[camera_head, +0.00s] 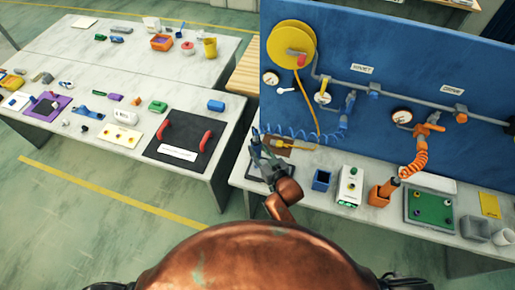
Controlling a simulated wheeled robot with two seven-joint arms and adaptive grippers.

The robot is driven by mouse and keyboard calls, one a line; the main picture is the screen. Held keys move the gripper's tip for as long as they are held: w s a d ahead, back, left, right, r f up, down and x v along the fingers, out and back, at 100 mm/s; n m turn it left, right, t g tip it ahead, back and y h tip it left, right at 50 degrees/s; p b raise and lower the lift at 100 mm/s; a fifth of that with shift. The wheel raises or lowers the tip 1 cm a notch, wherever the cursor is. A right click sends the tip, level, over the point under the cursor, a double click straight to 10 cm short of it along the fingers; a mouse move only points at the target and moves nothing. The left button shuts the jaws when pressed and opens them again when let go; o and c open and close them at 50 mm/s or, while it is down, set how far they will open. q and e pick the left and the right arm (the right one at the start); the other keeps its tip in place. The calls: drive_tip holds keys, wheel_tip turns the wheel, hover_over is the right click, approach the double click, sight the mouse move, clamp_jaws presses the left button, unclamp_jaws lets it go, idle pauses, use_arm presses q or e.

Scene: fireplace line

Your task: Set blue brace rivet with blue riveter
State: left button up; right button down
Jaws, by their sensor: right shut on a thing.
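My right gripper (264,153) is above the left end of the wall-side bench, its copper arm coming up from below. It is shut on a small dark tool, which looks like the blue riveter; the gripper hides most of it. A blue coiled hose (303,134) runs from the blue panel to the tool's area. A dark pad (254,172) lies on the bench just under the gripper. I cannot make out the blue brace rivet. My left gripper is not in view.
A blue bin (321,180), a white box with a green button (350,186), an orange holder (381,194) with an orange coiled hose (413,163), and a green tray (431,208) stand along the bench. A second table (95,72) with many small parts is at left, across a floor gap.

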drive_tip(key=shift+f+b, duration=0.3)
drive_tip(key=shift+f, duration=0.3)
drive_tip(key=shift+s+f, duration=0.1)
drive_tip(key=shift+f, duration=0.45)
idle(0.9)
drive_tip(key=shift+r+p, duration=1.6)
drive_tip(key=shift+p, duration=0.05)
drive_tip(key=shift+r+p, duration=0.5)
drive_tip(key=shift+r, duration=0.1)
